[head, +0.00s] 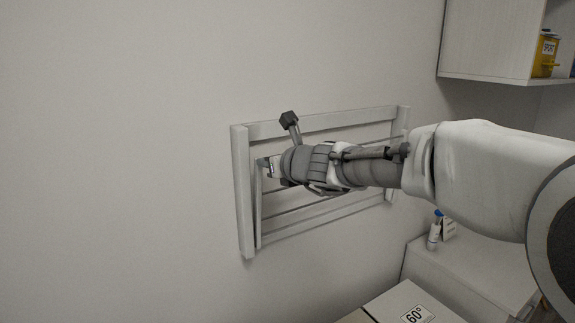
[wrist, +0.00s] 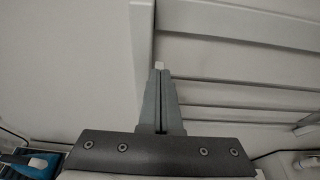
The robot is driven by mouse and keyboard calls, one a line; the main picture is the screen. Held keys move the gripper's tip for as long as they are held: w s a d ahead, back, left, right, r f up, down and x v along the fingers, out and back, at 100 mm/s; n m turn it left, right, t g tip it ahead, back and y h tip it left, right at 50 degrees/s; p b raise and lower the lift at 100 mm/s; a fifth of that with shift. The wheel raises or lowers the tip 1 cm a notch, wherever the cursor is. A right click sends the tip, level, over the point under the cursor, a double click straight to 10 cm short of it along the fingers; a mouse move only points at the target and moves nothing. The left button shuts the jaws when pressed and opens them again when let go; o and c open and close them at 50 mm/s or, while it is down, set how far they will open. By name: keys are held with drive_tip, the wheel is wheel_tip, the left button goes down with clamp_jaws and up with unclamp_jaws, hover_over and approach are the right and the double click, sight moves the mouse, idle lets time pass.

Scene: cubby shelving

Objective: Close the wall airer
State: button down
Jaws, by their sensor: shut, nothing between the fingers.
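The wall airer is a pale wooden frame with several horizontal bars, fixed to the wall. Its left upright (head: 243,192) and top rail (head: 335,121) show in the head view, and its bars fill the upper right of the wrist view (wrist: 240,57). The inner frame appears to lie close to the outer frame; I cannot tell whether it is fully flush. My gripper (head: 264,163) is at the airer's left side, near the left upright. In the wrist view my gripper (wrist: 159,68) has its fingers together and empty, beside the upright. My arm hides the airer's middle.
A wall cabinet (head: 490,45) with a yellow container (head: 545,52) hangs at the upper right. A low counter (head: 480,268) with a small white bottle (head: 434,235) stands below right. A box marked 60° (head: 410,300) is at the bottom. The wall left of the airer is bare.

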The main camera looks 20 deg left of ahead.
drive_tip(key=shift+w+a+r, duration=0.1)
drive_tip(key=shift+w+a, duration=0.2)
drive_tip(key=shift+a, duration=0.2)
drive_tip(key=shift+d, duration=0.15)
